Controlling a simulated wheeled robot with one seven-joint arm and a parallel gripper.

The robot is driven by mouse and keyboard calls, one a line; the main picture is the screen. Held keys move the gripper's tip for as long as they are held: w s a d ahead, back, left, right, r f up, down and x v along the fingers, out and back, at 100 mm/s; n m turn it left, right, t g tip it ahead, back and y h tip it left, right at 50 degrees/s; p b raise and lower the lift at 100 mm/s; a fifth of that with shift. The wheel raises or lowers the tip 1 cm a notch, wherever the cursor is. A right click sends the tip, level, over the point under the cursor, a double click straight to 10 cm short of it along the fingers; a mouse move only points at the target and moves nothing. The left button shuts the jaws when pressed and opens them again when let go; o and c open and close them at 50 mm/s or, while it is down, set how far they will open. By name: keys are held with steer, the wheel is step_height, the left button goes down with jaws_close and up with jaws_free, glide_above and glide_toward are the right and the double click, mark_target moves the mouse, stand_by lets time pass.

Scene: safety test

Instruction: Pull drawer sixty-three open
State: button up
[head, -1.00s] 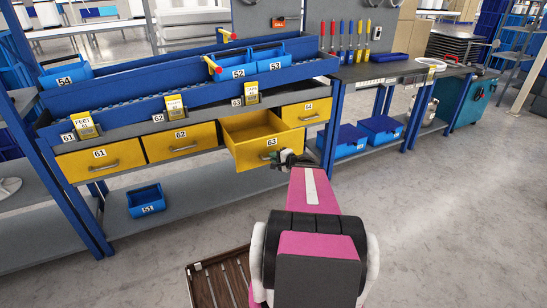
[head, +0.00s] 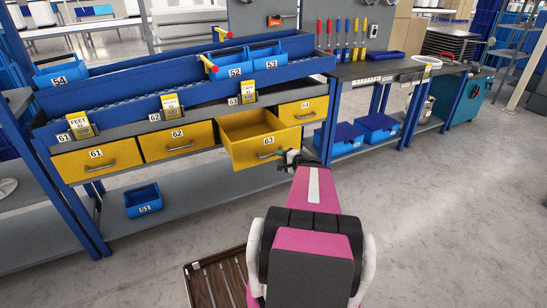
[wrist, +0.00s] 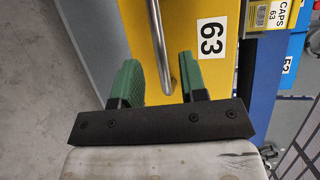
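Drawer sixty-three (head: 254,152) is a yellow drawer in the workbench row, pulled out so its empty-looking inside shows. Its front with the "63" label also shows in the wrist view (wrist: 210,75). My gripper (head: 290,159) is at the right part of the drawer front, partly hidden by my arm in the head view. In the wrist view its two green fingers (wrist: 160,85) stand apart. The metal bar handle (wrist: 160,50) reaches between them, closer to the right finger, with a clear gap to the left finger.
Yellow drawers 61 (head: 97,160), 62 (head: 177,141) and another (head: 303,111) at right are shut. A blue bin (head: 143,200) sits on the lower shelf. A brown slatted crate (head: 217,279) is on the floor near my arm. The floor at right is clear.

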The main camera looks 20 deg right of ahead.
steer(key=shift+v, duration=2.9)
steer(key=shift+a, duration=0.15)
steer(key=s+a+f+n+g+h, duration=0.1)
steer(key=a+f+n+g+h, duration=0.2)
steer(key=a+n+g, duration=0.4)
steer(key=s+a+f+n+g+h, duration=0.1)
steer(key=a+f+n+g+h, duration=0.2)
steer(key=a, duration=1.7)
steer(key=shift+s+a+n+g+h, duration=0.3)
steer(key=shift+s+a+n+g, duration=0.1)
steer(key=shift+n+g, duration=1.7)
steer(key=shift+f, duration=0.15)
